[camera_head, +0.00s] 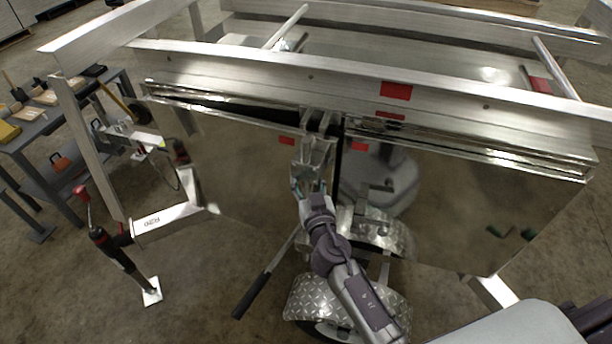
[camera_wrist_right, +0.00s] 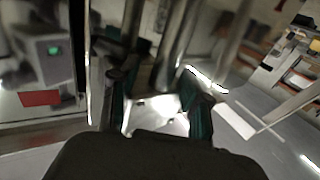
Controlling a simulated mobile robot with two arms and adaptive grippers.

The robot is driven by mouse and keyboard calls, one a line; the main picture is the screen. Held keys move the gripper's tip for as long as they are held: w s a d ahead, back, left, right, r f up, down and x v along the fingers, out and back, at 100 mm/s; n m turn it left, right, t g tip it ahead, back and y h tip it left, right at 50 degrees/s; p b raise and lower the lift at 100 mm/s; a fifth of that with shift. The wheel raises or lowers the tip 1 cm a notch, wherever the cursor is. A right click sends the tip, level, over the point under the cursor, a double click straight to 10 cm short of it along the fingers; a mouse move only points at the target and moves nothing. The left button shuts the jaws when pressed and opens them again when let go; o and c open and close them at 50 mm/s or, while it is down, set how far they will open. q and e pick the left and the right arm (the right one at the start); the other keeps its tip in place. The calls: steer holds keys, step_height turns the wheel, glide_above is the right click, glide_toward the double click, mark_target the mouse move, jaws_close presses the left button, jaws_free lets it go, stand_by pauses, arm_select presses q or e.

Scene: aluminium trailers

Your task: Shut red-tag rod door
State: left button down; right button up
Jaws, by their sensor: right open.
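Two shiny, mirror-like door panels hang on the trailer side in the head view. The left panel (camera_head: 240,175) has a small red tag (camera_head: 286,141) near its upper right corner. The right panel (camera_head: 470,205) has a red tag (camera_head: 359,146) near its upper left corner. Which one is the rod door is unclear. My right gripper (camera_head: 309,187) is open just below a metal bracket (camera_head: 314,150) between the panels. In the wrist view its teal-padded fingers (camera_wrist_right: 162,108) stand on both sides of bright metal; contact cannot be told. My left gripper is not in view.
A larger red marker (camera_head: 396,91) sits on the trailer's upper rail (camera_head: 250,75). Below are diamond-plate fenders (camera_head: 345,298) and a dark-handled lever (camera_head: 262,280). A jack (camera_head: 118,255) stands at the left, near a workbench (camera_head: 50,125) with tools. Open floor lies at front left.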

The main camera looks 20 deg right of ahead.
mark_target(313, 167)
steer(key=shift+w, duration=0.15)
jaws_close()
stand_by(0.4)
steer(key=w+d, duration=0.2)
steer(key=shift+w+d+r+b, duration=0.2)
steer(key=shift+w+d+b, duration=0.1)
steer(key=shift+w+d, duration=0.1)
jaws_free()
steer(key=shift+w+d+f, duration=0.1)
steer(key=shift+d, duration=0.05)
